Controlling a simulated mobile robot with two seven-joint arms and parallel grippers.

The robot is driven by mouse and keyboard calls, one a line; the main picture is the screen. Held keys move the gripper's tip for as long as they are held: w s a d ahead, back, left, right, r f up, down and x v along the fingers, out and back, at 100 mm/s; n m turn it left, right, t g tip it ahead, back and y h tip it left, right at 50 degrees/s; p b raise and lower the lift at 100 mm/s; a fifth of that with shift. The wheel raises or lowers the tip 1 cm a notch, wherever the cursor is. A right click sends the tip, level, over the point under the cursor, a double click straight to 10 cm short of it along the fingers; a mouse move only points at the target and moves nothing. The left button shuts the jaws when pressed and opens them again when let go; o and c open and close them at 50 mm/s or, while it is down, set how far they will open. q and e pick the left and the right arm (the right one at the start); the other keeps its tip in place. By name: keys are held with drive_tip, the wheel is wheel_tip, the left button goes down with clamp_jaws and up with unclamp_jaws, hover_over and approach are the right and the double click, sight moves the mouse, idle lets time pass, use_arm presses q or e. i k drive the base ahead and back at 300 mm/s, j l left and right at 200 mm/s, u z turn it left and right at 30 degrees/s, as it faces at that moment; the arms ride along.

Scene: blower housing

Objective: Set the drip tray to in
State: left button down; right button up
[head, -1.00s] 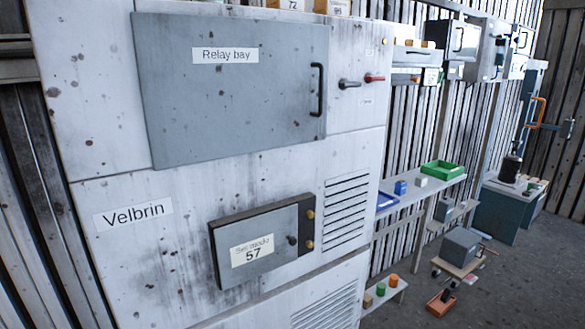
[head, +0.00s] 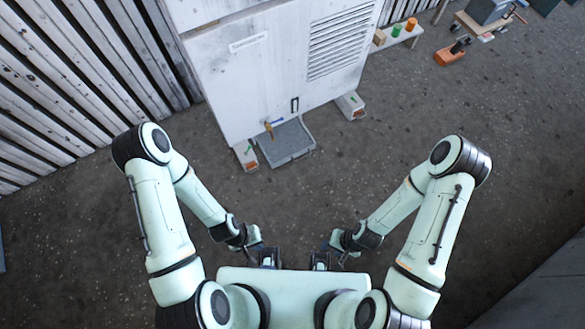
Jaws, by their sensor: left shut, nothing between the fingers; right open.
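The drip tray (head: 289,151) is a grey, shallow, square tray low at the foot of the white cabinet (head: 262,92). It sticks out from the cabinet's front over the floor, between two short feet. A small brass-coloured tap (head: 269,129) is above its left back part. My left gripper (head: 269,258) is shut and empty near my body, well below the tray in the picture. My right gripper (head: 320,260) is open and empty beside it, also apart from the tray.
A light foot block (head: 245,155) stands left of the tray and another (head: 350,105) to the right. A low shelf (head: 403,34) with small coloured things is at upper right. The floor between tray and grippers is clear.

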sight(294, 140)
drive_tip(key=k+u, duration=0.1)
drive_tip(key=k, duration=0.3)
drive_tip(key=i+u, duration=0.15)
drive_tip(key=u, duration=0.2)
drive_tip(key=i+l+u, duration=0.1)
drive_tip(key=u, duration=0.3)
drive_tip(key=i+l+u, duration=0.15)
drive_tip(key=u, duration=0.2)
drive_tip(key=i+l, duration=0.2)
drive_tip(key=l, duration=0.15)
drive_tip(key=i+l+u, duration=0.15)
drive_tip(key=l, duration=0.2)
drive_tip(key=i+l, duration=0.15)
drive_tip(key=l, duration=0.2)
drive_tip(key=i+l+u, duration=0.15)
drive_tip(key=l, duration=0.2)
